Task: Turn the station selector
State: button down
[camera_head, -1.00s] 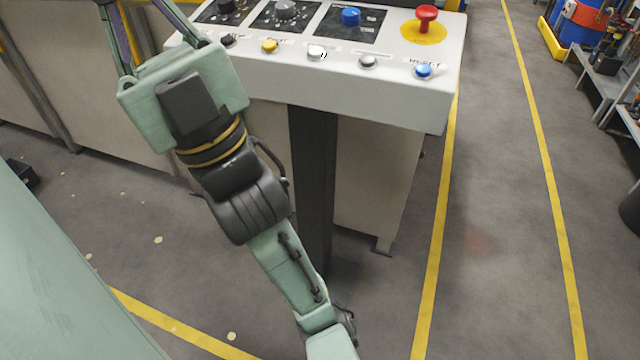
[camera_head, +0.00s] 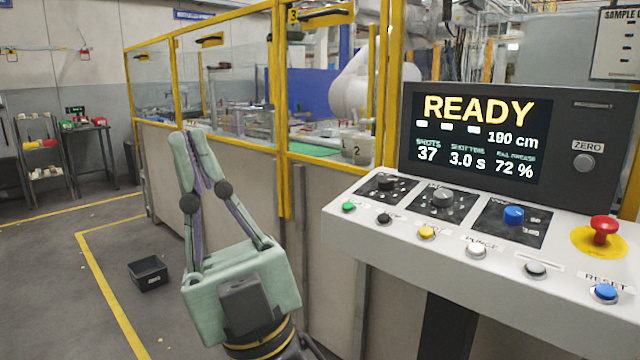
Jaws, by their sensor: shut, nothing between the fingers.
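A sloped control panel (camera_head: 335,212) stands at the right. It bears three rotary knobs on black plates: a dark one (camera_head: 386,182), a grey one (camera_head: 442,196) and a blue one (camera_head: 513,215). The labels are too small to read, so I cannot tell which knob is the station selector. My gripper (camera_head: 186,136) is shut and empty, with its fingers pointing up. It is left of the panel in the picture, apart from every knob.
A screen (camera_head: 475,138) above the panel reads READY, 37, 3.0 s and 72 %. A red mushroom button (camera_head: 604,228) and a row of push buttons sit on the panel. A yellow-framed fence (camera_head: 278,110) stands behind. A black bin (camera_head: 148,274) lies on the floor at left.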

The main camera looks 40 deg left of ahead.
aim_at(385, 183)
jog(key=u, duration=0.95)
jog(key=i+j+z, duration=0.15)
jog(key=j, duration=0.25)
jog(key=i+j+z, duration=0.15)
jog(key=i+j, duration=0.2)
jog(key=i, duration=0.55)
